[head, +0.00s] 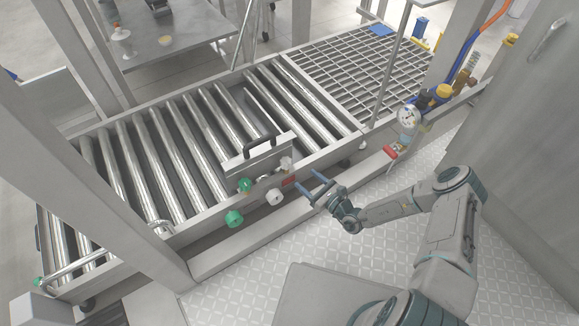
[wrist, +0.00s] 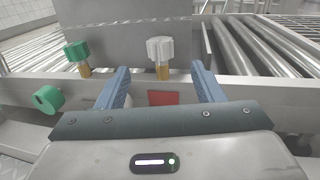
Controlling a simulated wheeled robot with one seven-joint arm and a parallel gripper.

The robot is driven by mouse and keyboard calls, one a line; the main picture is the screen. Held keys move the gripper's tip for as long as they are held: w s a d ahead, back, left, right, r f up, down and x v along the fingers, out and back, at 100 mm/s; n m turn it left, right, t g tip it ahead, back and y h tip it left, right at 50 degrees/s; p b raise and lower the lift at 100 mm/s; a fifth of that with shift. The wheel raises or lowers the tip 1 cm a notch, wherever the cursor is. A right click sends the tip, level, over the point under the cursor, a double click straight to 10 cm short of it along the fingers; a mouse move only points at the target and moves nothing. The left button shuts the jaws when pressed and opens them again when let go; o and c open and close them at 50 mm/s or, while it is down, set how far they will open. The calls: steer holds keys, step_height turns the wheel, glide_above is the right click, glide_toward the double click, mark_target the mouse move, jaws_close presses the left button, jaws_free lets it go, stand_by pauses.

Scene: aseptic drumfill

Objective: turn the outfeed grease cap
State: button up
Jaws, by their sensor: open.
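A white ribbed cap (wrist: 160,50) stands upright on a brass stem at the conveyor's side rail. In the head view it is the small pale cap (head: 287,163). A green cap (wrist: 77,51) on a similar brass stem is to its left, also in the head view (head: 245,184). No readable label shows which is the outfeed grease cap. My gripper (head: 308,180) is open and empty just outside the rail. In the wrist view the white cap shows between its blue fingers (wrist: 160,72), beyond their tips; I see no contact.
A green knob (wrist: 47,99) faces out from the rail; a white knob (head: 275,197) is beside it in the head view. A red plate (wrist: 163,98) is below the white cap. A handled metal plate (head: 258,160) stands behind the caps. Rollers (head: 150,150) lie beyond.

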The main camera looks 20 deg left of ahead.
mark_target(290, 165)
steer(key=b+x, duration=0.3)
steer(key=x, duration=0.6)
steer(key=shift+a+f, duration=0.15)
steer(key=shift+a, duration=0.05)
steer(key=shift+w+a, duration=0.3)
steer(key=shift+a, duration=0.05)
